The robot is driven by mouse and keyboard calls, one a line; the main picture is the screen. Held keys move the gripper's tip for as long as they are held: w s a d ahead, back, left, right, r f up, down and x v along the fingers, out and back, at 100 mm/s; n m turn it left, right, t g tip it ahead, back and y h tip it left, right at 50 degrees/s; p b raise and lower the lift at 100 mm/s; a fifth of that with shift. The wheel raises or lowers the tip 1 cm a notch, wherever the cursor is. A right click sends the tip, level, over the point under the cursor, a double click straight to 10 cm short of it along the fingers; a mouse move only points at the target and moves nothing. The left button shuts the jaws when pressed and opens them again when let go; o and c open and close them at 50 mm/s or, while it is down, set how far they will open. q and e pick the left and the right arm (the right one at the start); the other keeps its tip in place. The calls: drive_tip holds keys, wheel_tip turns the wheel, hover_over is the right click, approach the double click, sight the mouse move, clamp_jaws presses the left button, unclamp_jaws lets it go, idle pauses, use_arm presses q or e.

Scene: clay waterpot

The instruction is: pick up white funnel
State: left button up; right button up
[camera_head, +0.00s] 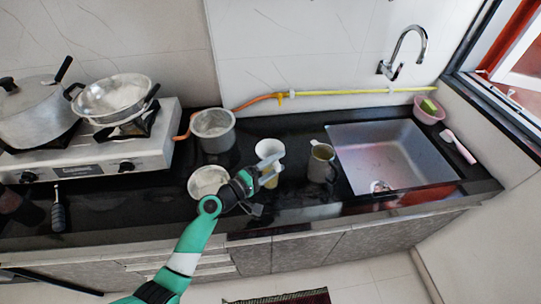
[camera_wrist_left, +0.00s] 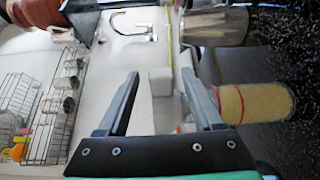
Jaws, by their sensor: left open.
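A white, round-mouthed piece that looks like the white funnel (camera_head: 270,147) stands on the black counter left of the sink, over a yellowish body. My left gripper (camera_head: 268,163) is right in front of it and partly covers it. In the left wrist view my left gripper (camera_wrist_left: 165,95) is open, with a small white block (camera_wrist_left: 160,82) showing between the fingers; I cannot tell if it is part of the funnel. A yellow cylinder (camera_wrist_left: 250,103) with a red band lies outside the fingers on the right. My right gripper does not show.
A metal mug (camera_head: 320,165) stands close on the right, before the sink (camera_head: 392,155). A steel pot (camera_head: 213,130) and a pale bowl (camera_head: 207,181) are on the left. The stove (camera_head: 85,155) with pans is farther left.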

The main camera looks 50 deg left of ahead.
use_arm(q)
drive_tip(key=w, duration=0.3)
drive_tip(key=shift+w+d+f, duration=0.1)
drive_tip(key=shift+f, duration=0.05)
clamp_jaws()
